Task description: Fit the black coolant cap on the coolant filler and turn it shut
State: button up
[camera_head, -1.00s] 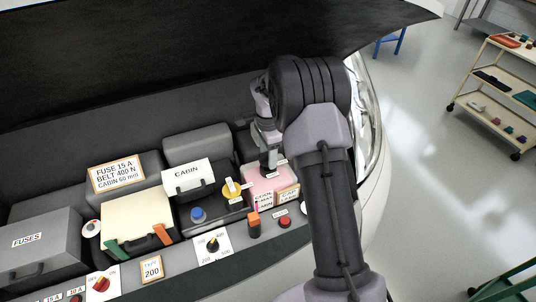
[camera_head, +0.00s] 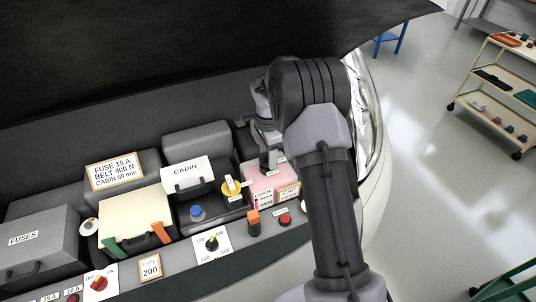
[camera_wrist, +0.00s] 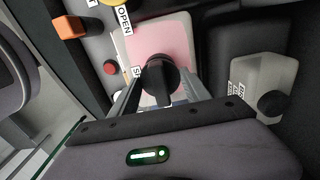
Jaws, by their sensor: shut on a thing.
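The pink coolant tank (camera_head: 264,187) stands at the right of the engine bay, with a white label on its front. It also shows in the wrist view (camera_wrist: 160,36). My gripper (camera_head: 268,163) is over the top of the tank. In the wrist view its two fingers (camera_wrist: 160,92) are shut on the black coolant cap (camera_wrist: 160,72), which is right over the tank top. The cap hides the coolant filler, so I cannot tell how far it is seated or turned. An "OPEN" label and a partly hidden "S..." label lie beside the cap.
A translucent reservoir with a black cap (camera_wrist: 272,104) stands beside the tank in the wrist view. A yellow cap (camera_head: 231,187), a blue cap (camera_head: 196,211), an orange block (camera_head: 253,216) and a red button (camera_head: 285,220) are nearby. The raised hood (camera_head: 200,50) hangs above.

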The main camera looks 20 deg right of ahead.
jog(key=shift+f+b, duration=0.7)
jog(key=shift+f, duration=0.25)
jog(key=o, duration=1.6)
jog(key=shift+r, duration=0.1)
